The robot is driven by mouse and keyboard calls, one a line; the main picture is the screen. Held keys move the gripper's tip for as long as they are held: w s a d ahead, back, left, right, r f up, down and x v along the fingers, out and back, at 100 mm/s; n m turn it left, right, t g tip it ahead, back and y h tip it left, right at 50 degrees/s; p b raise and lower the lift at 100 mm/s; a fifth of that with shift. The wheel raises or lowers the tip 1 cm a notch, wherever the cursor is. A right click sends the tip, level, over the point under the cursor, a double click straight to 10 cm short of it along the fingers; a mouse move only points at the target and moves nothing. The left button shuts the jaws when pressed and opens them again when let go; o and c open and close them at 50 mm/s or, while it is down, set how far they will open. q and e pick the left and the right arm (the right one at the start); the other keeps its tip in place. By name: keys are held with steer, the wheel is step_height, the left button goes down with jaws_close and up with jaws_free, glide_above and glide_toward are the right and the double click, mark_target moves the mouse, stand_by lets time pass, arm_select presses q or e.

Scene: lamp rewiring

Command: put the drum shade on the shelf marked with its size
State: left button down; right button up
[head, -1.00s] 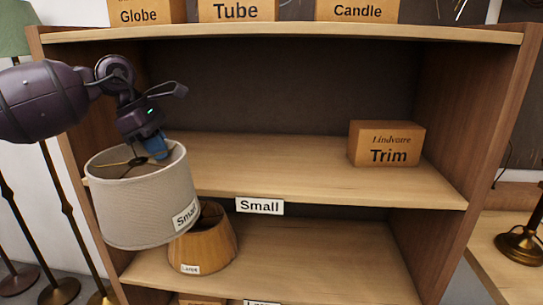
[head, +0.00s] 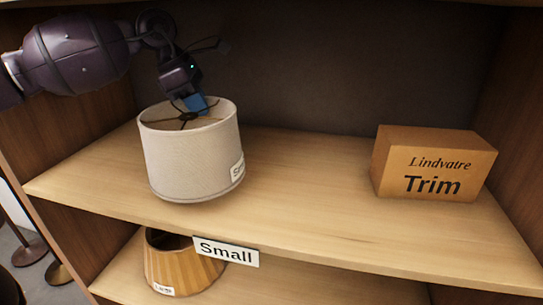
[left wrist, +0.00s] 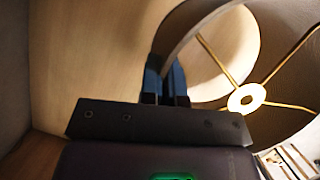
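The drum shade (head: 190,165), pale grey fabric with a tag starting "Sm" (head: 238,168), is upright over the left part of the shelf board (head: 310,200) whose front label reads "Small" (head: 226,252). I cannot tell whether its bottom touches the board. My left gripper (head: 201,105) comes from above and is shut on the shade's top rim at the back right. In the left wrist view the fingers (left wrist: 166,82) close on the rim, with the shade's brass spider ring (left wrist: 246,98) to the right. My right gripper is not in view.
A wooden-looking tapered shade (head: 180,270) sits on the shelf below. The middle of the upper board between drum shade and box is free. The cabinet's side wall (head: 70,125) is close on the left.

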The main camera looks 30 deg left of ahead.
arm_select(q)
steer(key=shift+w+d, duration=0.15)
steer(key=shift+w, duration=0.1)
steer(key=shift+w+d+r, duration=0.1)
steer(key=shift+w+d, duration=0.15)
steer(key=shift+d, duration=0.05)
steer(key=w+d+f+p, duration=0.3)
steer(key=w+d+p, duration=0.3)
steer(key=w+d, duration=0.4)
steer(key=d, duration=0.2)
steer(key=shift+w+d+f, duration=0.3)
steer(key=shift+w+d, duration=0.05)
steer(key=shift+d, duration=0.05)
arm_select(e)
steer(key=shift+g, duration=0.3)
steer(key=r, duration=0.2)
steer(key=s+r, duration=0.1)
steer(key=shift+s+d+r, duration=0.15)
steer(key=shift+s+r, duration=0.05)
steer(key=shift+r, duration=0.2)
arm_select(q)
steer(key=shift+f, duration=0.15)
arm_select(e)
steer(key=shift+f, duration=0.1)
